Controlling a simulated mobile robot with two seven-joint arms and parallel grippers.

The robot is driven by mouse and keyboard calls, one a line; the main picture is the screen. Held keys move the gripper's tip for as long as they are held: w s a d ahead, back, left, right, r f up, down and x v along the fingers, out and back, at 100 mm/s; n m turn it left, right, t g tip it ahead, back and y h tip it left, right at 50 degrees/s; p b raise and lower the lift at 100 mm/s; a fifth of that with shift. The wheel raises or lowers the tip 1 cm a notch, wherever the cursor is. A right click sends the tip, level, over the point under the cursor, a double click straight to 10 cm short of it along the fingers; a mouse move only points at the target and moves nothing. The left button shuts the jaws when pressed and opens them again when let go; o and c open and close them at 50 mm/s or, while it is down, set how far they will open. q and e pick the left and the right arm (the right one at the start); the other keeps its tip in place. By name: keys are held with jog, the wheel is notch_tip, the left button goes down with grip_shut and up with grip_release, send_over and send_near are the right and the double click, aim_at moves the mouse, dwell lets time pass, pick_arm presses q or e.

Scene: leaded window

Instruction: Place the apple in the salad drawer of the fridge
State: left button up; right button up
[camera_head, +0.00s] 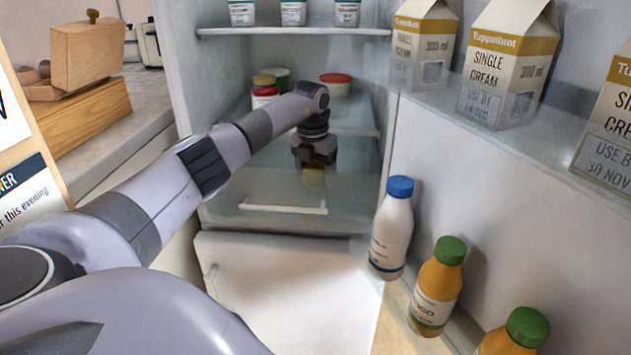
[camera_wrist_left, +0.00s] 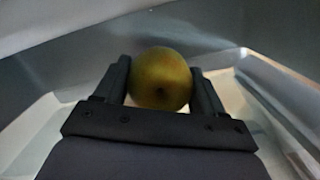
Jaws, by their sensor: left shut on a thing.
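A yellow-green apple (camera_wrist_left: 160,78) is held between the two fingers of my left gripper (camera_wrist_left: 161,88) in the left wrist view. Pale drawer walls (camera_wrist_left: 275,100) surround the apple in the wrist view. My right gripper is not in view.
A glass shelf (camera_head: 355,122) with several tubs is above the drawer, close to my arm. The open fridge door on the right holds cream cartons (camera_head: 500,65), a white bottle (camera_head: 393,228) and orange bottles (camera_head: 437,287). A counter with a wooden block (camera_head: 85,115) is at left.

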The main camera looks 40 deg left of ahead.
aim_at(314, 168)
pick_arm(q)
jog(key=shift+f, duration=0.9)
jog(key=shift+f, duration=0.6)
jog(key=o, duration=1.1)
jog(key=shift+s+d+f, duration=0.1)
jog(key=shift+s+f, duration=0.05)
jog(key=r, duration=0.4)
jog(key=r+p, duration=0.1)
jog(key=r, duration=0.4)
jog(key=s+r+p, duration=0.1)
jog(key=r, duration=0.3)
jog(key=shift+d+r, duration=0.1)
jog(key=shift+r, duration=0.2)
jog(key=shift+d, duration=0.1)
